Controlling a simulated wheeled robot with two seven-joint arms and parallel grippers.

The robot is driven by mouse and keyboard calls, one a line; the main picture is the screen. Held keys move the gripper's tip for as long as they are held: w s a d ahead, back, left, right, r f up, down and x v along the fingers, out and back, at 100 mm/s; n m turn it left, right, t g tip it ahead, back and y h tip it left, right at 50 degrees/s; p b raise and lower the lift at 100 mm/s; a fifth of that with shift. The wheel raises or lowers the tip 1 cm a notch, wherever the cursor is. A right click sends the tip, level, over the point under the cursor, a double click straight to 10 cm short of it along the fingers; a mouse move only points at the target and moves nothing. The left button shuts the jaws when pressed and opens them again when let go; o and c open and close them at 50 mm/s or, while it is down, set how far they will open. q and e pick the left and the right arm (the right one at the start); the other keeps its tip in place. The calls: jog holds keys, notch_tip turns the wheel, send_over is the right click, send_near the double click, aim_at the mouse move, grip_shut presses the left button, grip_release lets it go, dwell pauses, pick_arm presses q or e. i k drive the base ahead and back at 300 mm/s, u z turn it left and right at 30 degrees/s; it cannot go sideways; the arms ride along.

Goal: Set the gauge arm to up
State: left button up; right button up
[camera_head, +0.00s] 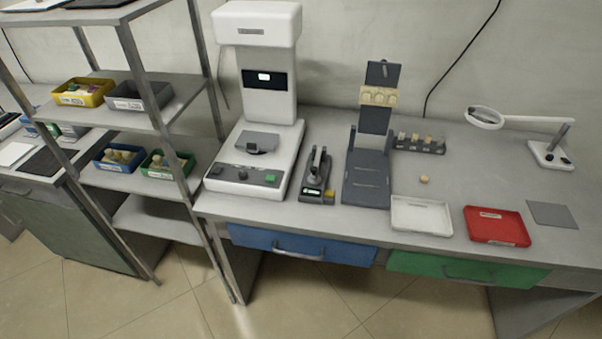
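A small dark gauge (317,193) with a pale display and a yellow button stands on the bench, between the large white machine and a dark fixture. Its arm (320,160) appears to rise from the base with a rounded grey part beside it; its exact angle is too small to tell. Neither of my grippers is in view.
The white machine (262,110) stands left of the gauge, the dark upright fixture (367,181) right of it. A white tray (421,216), a red tray (497,226) and a magnifier lamp (486,117) are farther right. A metal shelf (165,96) with bins stands left.

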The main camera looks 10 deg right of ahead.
aim_at(314, 168)
jog(key=u, duration=0.7)
jog(key=i, duration=0.5)
